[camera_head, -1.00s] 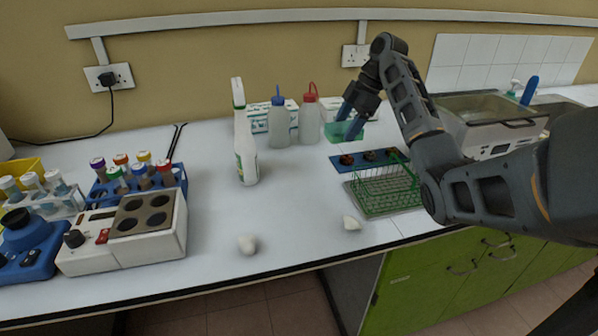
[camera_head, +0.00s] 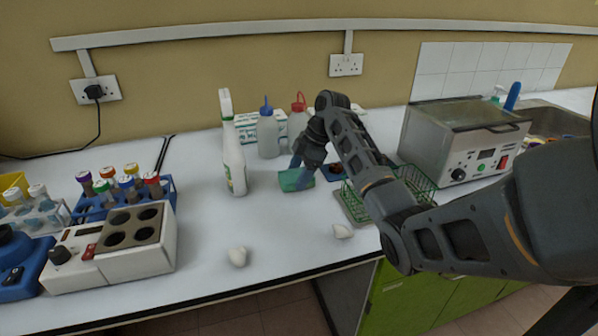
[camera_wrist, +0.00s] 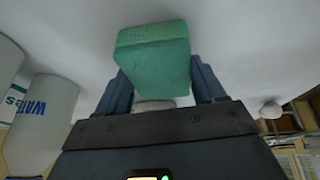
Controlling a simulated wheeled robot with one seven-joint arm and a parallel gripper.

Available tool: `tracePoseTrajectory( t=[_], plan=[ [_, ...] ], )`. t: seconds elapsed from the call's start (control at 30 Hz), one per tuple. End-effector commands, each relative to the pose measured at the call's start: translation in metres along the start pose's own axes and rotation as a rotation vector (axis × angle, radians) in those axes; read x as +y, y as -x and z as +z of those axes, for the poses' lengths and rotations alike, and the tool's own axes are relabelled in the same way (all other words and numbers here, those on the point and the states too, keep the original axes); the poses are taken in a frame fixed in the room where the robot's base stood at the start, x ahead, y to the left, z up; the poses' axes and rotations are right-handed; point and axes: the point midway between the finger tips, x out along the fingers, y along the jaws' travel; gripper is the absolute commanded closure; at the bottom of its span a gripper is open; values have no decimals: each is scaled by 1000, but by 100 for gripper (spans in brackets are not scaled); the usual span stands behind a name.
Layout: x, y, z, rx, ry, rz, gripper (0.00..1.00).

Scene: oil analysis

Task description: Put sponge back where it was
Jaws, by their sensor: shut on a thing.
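The green sponge (camera_head: 296,180) is between the fingers of my gripper (camera_head: 303,172), over the middle of the bench, right of the white spray bottle (camera_head: 233,150). In the wrist view the sponge (camera_wrist: 153,55) fills the space between the two blue fingers of my gripper (camera_wrist: 165,85). My gripper is shut on it. In the head view I cannot tell whether the sponge touches the bench top.
Two wash bottles (camera_head: 268,132) stand behind the sponge. A green wire rack (camera_head: 412,182) is to its right, and a metal water bath (camera_head: 462,140) beyond. The bench between spray bottle and front edge is mostly clear.

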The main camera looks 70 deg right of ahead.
Motion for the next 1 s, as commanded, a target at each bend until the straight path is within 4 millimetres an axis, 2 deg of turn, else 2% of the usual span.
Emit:
tracePoseTrajectory(
  t=[0.37,0.4,0.6,0.67,1.0],
  plan=[
    [0,-4,2,0,0,0,64],
    [0,-4,2,0,0,1,29],
    [0,-4,2,0,0,0,10],
    [0,-4,2,0,0,1,6],
    [1,3,1,0,0,3,6]
  ],
)
